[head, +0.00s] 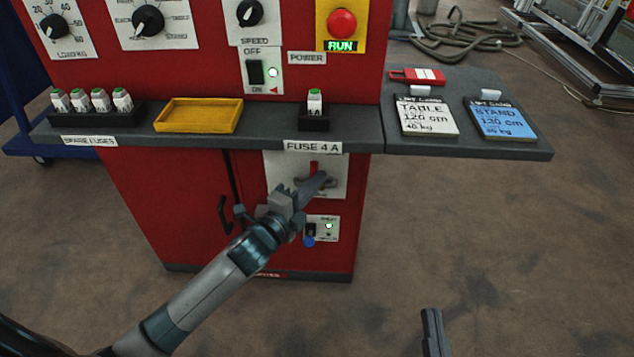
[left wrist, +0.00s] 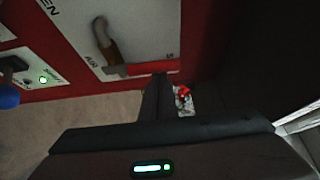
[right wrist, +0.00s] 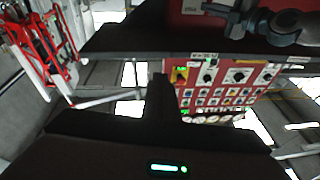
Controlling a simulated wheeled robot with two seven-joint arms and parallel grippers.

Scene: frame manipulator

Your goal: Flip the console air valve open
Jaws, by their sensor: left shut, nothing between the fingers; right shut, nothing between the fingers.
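The air valve's white plate (head: 337,165) is on the red console front, under the FUSE 4 A label. Its red handle (head: 313,166) points up in the head view; my left gripper hides its lower part. In the left wrist view the red handle (left wrist: 145,69) lies across the plate (left wrist: 145,30), beside a curved brownish-grey part (left wrist: 107,42). My left gripper (head: 322,180) is shut and empty, with its tips right by the handle; I cannot tell whether they touch. My right gripper (head: 433,318) is shut and empty, low over the floor, away from the console.
A grey shelf (head: 260,140) juts out above the valve, with a yellow tray (head: 198,115) and fuses on it. A small panel (head: 328,228) with a switch and green lamp sits below the plate. A black door handle (head: 224,214) is to the left.

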